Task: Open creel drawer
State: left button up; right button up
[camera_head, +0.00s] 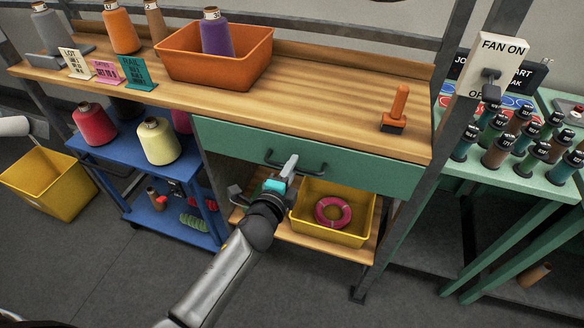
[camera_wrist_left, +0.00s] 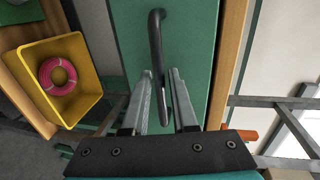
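The creel drawer (camera_head: 220,135) has a wide green front under the wooden worktop and looks closed. Its dark bar handle (camera_head: 312,168) runs across the middle of the front. My left gripper (camera_head: 290,165) is at the handle in the head view and covers part of it. In the left wrist view the two fingers (camera_wrist_left: 161,76) are apart, with the handle (camera_wrist_left: 156,40) running into the gap between them. Contact with the bar cannot be made out. The green drawer front (camera_wrist_left: 188,40) lies beyond the fingers. My right gripper is not in view.
The wooden worktop (camera_head: 330,95) above carries an orange crate (camera_head: 190,70), thread cones and an orange-handled tool (camera_head: 397,108). Below the drawer is a yellow bin (camera_head: 335,232) with a pink ring (camera_head: 333,212). A blue cart (camera_head: 170,185) stands left, a green bobbin table (camera_head: 540,180) right.

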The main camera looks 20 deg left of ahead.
pick_arm(q)
jog(key=shift+w, duration=0.2)
jog(key=shift+c, duration=0.3)
grip_shut()
dwell(1.1)
